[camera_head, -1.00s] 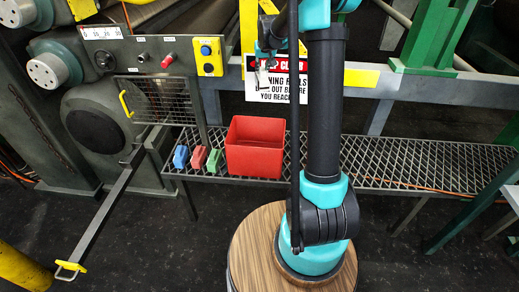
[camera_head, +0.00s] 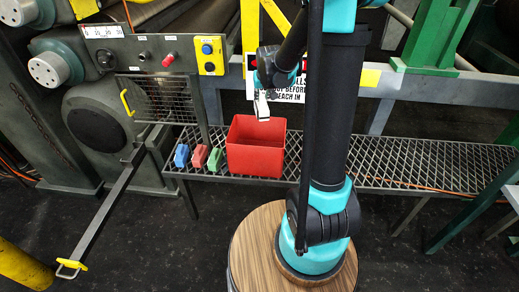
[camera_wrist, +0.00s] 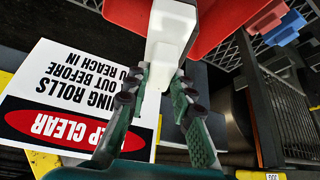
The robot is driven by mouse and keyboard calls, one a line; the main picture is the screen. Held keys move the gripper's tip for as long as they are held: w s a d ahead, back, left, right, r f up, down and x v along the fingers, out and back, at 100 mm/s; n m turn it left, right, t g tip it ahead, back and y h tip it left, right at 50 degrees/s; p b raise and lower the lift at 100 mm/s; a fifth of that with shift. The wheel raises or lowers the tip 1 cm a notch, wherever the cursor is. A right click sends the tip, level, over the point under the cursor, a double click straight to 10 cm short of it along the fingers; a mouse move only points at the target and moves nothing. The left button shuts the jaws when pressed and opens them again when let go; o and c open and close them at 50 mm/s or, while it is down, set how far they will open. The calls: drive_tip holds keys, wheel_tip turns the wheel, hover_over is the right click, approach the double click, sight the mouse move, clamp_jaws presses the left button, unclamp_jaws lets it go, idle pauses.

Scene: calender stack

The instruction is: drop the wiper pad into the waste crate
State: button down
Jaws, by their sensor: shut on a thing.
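My gripper (camera_head: 263,90) is shut on the white wiper pad (camera_head: 262,108). In the head view the pad hangs down from the fingers and overlaps the back rim of the red waste crate (camera_head: 255,159). The wrist view shows the pad (camera_wrist: 171,32) between the fingertips (camera_wrist: 165,82), with red crate wall (camera_wrist: 222,18) on both sides beyond it. The crate stands open on the mesh shelf. I cannot tell exactly how high the pad is above the rim. The crate's floor is mostly hidden.
Blue (camera_head: 181,156), red (camera_head: 199,157) and green (camera_head: 215,159) blocks sit left of the crate on the mesh shelf (camera_head: 420,165). A warning sign (camera_wrist: 75,100) and a control panel (camera_head: 150,50) stand behind. The shelf right of the crate is mostly clear.

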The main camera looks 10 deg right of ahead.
sight(263, 106)
drive_tip(key=shift+s+f, duration=0.1)
drive_tip(key=shift+f, duration=2.95)
drive_tip(key=c, duration=1.2)
unclamp_jaws()
drive_tip(key=shift+v, duration=6.05)
drive_tip(key=shift+s, duration=0.1)
drive_tip(key=shift+g, duration=0.9)
drive_tip(key=s+d+f, duration=0.1)
drive_tip(key=s+f, duration=0.2)
drive_tip(key=s, duration=0.5)
drive_tip(key=s+d+f, duration=0.1)
drive_tip(key=s+f, duration=0.2)
drive_tip(key=s, duration=0.5)
drive_tip(key=s+d+f, duration=0.1)
drive_tip(key=s+f, duration=0.2)
drive_tip(key=s, duration=0.5)
drive_tip(key=shift+f, duration=0.3)
